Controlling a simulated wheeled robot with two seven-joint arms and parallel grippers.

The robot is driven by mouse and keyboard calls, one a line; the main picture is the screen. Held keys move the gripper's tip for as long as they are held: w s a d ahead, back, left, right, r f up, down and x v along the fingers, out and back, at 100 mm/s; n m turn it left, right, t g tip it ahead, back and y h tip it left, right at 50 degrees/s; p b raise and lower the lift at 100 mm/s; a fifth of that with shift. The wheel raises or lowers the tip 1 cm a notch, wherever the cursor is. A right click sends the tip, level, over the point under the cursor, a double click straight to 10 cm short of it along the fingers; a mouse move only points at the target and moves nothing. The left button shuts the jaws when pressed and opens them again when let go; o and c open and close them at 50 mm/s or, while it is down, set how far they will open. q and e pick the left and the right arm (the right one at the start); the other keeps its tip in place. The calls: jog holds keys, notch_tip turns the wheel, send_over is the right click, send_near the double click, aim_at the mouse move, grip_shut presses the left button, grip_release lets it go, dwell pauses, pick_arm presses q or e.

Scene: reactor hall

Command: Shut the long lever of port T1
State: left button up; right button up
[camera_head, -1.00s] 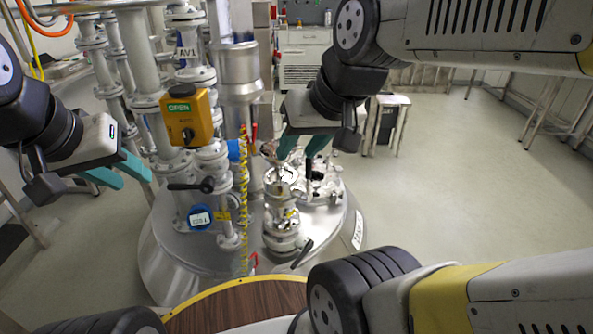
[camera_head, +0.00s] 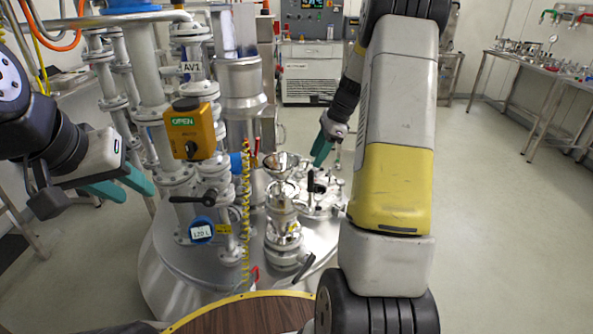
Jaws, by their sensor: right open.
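The steel vessel lid (camera_head: 190,268) carries several ports, and I cannot read a T1 label on any of them. A port with a round clamped cover (camera_head: 322,200) stands at the lid's right side, with a short black upright handle (camera_head: 311,181). A steel valve column (camera_head: 283,228) stands in front of it, with a black lever (camera_head: 305,267) angled near its foot. My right gripper (camera_head: 328,155) is open, behind and above the round cover, apart from it and partly hidden by my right arm. My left gripper (camera_head: 122,186) is open and empty left of the pipes.
A yellow box marked OPEN (camera_head: 190,130) sits on the left pipework above a black-handled valve (camera_head: 205,198). A bench with parts (camera_head: 540,65) stands at right. The floor right of the vessel is free.

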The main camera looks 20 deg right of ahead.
aim_at(310, 188)
jog(key=shift+m, duration=0.9)
jog(key=x, duration=0.3)
jog(key=d+x, duration=0.1)
jog(key=x, duration=0.3)
jog(key=d+x, duration=0.1)
jog(key=x, duration=0.3)
jog(key=shift+w+d+f, duration=0.2)
jog(key=shift+w+f, duration=0.15)
jog(key=shift+w, duration=0.05)
grip_shut()
